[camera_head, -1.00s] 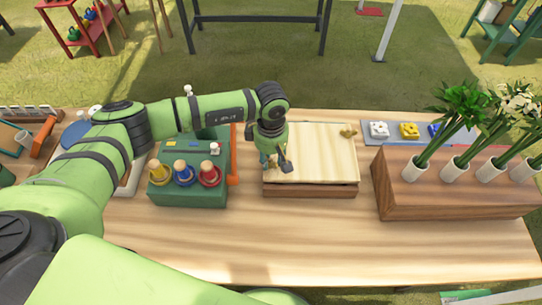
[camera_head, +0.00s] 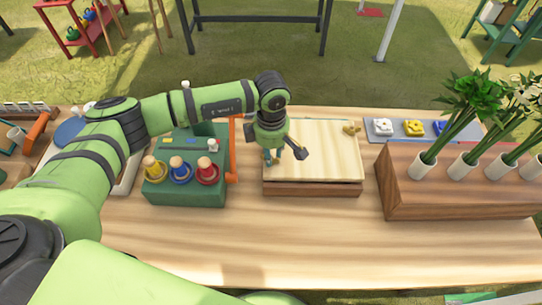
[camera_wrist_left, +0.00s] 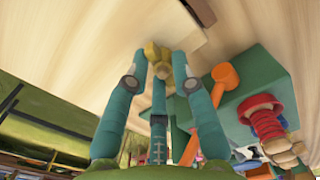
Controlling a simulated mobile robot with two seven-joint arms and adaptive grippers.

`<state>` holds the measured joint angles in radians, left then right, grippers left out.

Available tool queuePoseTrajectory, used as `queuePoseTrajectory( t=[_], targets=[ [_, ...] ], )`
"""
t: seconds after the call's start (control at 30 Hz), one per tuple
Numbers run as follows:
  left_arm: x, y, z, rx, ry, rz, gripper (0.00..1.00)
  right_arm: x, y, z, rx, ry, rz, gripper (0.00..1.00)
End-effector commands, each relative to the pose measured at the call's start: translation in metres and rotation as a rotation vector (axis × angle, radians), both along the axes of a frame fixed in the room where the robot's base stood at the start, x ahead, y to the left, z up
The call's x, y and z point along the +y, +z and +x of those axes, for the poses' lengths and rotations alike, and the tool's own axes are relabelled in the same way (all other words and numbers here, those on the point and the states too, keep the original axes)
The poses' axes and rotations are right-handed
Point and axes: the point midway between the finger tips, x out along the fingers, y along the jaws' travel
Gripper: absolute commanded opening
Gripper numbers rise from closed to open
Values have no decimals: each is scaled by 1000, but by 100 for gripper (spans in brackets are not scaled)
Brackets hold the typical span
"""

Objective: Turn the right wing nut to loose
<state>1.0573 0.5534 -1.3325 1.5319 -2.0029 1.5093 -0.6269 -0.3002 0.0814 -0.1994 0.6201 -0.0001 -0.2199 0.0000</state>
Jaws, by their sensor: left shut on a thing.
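A flower press with a pale wooden top board (camera_head: 325,150) lies on the table's middle. A small brass wing nut (camera_head: 351,130) sits at the board's far right, with no gripper near it. My left gripper (camera_head: 272,157) points down at the board's left side. In the left wrist view its teal fingers (camera_wrist_left: 161,75) are shut on another brass-coloured wing nut (camera_wrist_left: 155,52), on the press's left side. The fingers partly hide this nut, and the arm covers it in the head view. My right gripper is not in view.
Left of the press stands a green box (camera_head: 186,195) with colored knobs and an orange handle (camera_head: 232,178). Right is a wooden flower stand (camera_head: 435,195) with white vases. A grey tray (camera_head: 465,134) of flower pieces lies behind it. The table front (camera_head: 300,240) is clear.

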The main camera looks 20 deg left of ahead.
Motion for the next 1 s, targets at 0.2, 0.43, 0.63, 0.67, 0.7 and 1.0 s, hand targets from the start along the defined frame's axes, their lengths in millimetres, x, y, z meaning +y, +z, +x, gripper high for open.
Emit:
queuePoseTrajectory(
  t=[0.2,0.43,0.63,0.67,0.7,1.0],
  targets=[
    [-2,-4,-2,9,144,-4,0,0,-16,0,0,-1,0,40],
    [-2,-3,-2,10,244,-3,0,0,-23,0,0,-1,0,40],
    [-3,-2,-2,10,282,-3,0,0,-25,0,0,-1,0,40],
    [-3,-2,-2,10,284,-3,0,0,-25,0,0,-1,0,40],
    [-3,-2,-2,10,286,-3,0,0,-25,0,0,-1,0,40],
    [-3,-1,-2,10,288,-4,0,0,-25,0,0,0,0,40]
  ],
)
